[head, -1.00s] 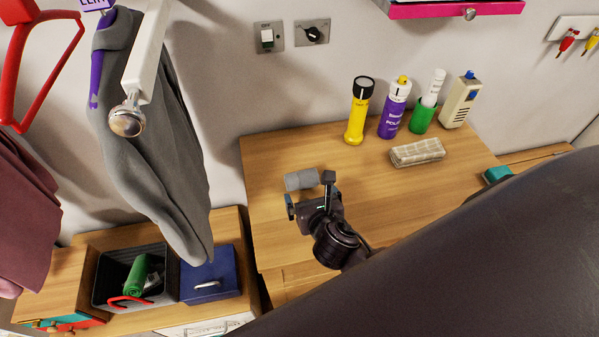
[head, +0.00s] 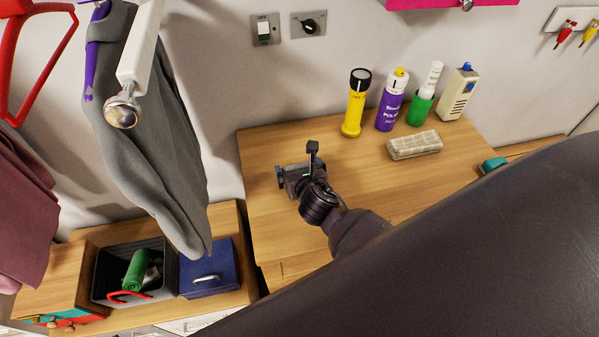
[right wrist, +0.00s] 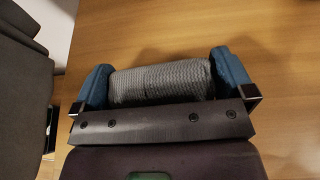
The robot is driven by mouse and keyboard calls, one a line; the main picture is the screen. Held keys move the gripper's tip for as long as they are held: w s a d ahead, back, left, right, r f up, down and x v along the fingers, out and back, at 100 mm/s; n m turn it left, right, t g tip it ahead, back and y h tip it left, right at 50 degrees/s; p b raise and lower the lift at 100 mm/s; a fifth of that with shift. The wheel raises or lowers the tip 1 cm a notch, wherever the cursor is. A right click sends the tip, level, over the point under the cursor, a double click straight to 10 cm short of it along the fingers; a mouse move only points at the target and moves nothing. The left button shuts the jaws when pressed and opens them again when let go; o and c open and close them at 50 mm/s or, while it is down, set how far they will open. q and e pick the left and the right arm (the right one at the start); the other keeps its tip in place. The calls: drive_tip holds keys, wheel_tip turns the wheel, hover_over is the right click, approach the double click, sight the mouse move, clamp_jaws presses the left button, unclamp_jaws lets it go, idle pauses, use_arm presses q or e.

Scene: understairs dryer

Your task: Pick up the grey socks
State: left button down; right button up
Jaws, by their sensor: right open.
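The grey socks (right wrist: 160,82), a ribbed rolled bundle, lie on the wooden top in the right wrist view. My right gripper (right wrist: 161,74) is open around them, with one blue finger at each end of the roll. Whether the fingers touch the socks I cannot tell. In the head view my right gripper (head: 296,168) is low over the left part of the wooden top and hides most or all of the socks. My left gripper is not in view.
On the wooden top (head: 262,225) stand a yellow torch (head: 355,105), a purple can (head: 390,105), a green-based bottle (head: 424,103) and a beige device (head: 458,95). A patterned case (head: 414,145) lies in front. A grey garment (head: 155,135) hangs left above a dark bin (head: 106,272) and blue box (head: 208,272).

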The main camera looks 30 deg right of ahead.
sight(298, 166)
drive_tip(key=shift+c, duration=0.5)
drive_tip(key=c, duration=0.5)
drive_tip(key=shift+r, duration=0.1)
wheel_tip(298, 166, up, 20)
drive_tip(key=shift+f+p, duration=0.1)
drive_tip(key=shift+p, duration=1.1)
